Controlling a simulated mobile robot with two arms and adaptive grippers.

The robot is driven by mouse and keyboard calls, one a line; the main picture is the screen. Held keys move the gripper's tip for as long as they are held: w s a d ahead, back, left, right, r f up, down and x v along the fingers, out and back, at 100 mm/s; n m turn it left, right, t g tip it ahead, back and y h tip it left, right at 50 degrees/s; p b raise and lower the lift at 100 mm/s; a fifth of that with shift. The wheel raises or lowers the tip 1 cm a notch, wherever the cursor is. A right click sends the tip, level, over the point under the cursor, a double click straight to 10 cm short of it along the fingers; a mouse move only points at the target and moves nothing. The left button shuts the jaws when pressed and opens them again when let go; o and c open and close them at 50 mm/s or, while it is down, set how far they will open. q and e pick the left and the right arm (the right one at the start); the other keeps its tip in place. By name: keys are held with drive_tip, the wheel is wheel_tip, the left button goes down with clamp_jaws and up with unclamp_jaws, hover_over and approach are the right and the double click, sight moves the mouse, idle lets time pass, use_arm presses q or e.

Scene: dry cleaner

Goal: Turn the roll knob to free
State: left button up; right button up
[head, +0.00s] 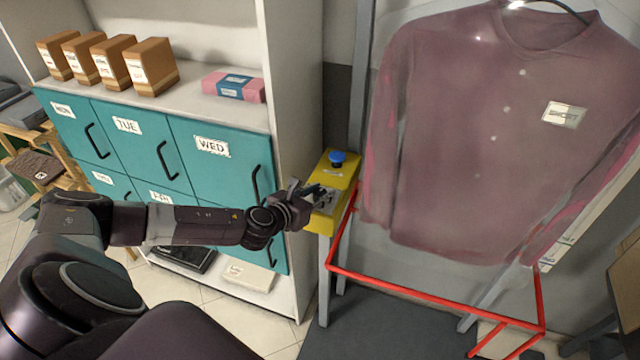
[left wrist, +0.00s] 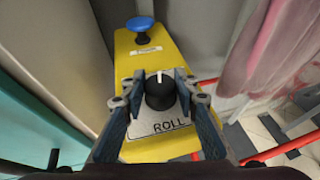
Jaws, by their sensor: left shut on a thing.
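The roll knob (left wrist: 160,92) is black with a white pointer line, on a silver plate marked ROLL on a yellow control box (left wrist: 126,70). In the left wrist view its pointer line points up the picture, toward the blue button (left wrist: 140,27). My left gripper (left wrist: 159,80) is shut on the knob, one finger on each side. In the head view the left gripper (head: 312,196) reaches the yellow box (head: 343,176) from the left and covers the knob. Other markings on the plate are hidden by the fingers or too small to read. My right gripper is not in view.
A maroon shirt (head: 470,130) hangs in clear wrap right of the box. A red rail (head: 430,294) runs below it. Teal drawers (head: 145,150) and a white shelf panel (head: 290,130) stand left of the box. The floor in front is open.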

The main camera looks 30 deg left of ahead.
use_arm(q)
drive_tip(key=n+y, duration=0.2)
drive_tip(key=y, duration=0.1)
drive_tip(key=shift+d+n, duration=0.2)
drive_tip(key=shift+n, duration=0.2)
drive_tip(key=n+g+y, duration=0.2)
drive_tip(key=n+y, duration=0.1)
drive_tip(key=y, duration=0.1)
drive_tip(key=shift+n, duration=0.3)
drive_tip(key=n+g+y, duration=0.3)
drive_tip(key=n, duration=0.1)
drive_tip(key=shift+a+g+y, duration=0.15)
drive_tip(key=shift+g+y, duration=0.15)
drive_tip(key=shift+r+n+y, duration=0.1)
drive_tip(key=shift+n+y, duration=0.2)
drive_tip(key=shift+n, duration=0.1)
drive_tip(key=shift+a+n+g, duration=0.1)
drive_tip(key=shift+n+g, duration=0.2)
drive_tip(key=shift+g, duration=0.1)
drive_tip(key=o, duration=1.1)
drive_tip(key=shift+o, duration=0.2)
drive_tip(key=v, duration=1.2)
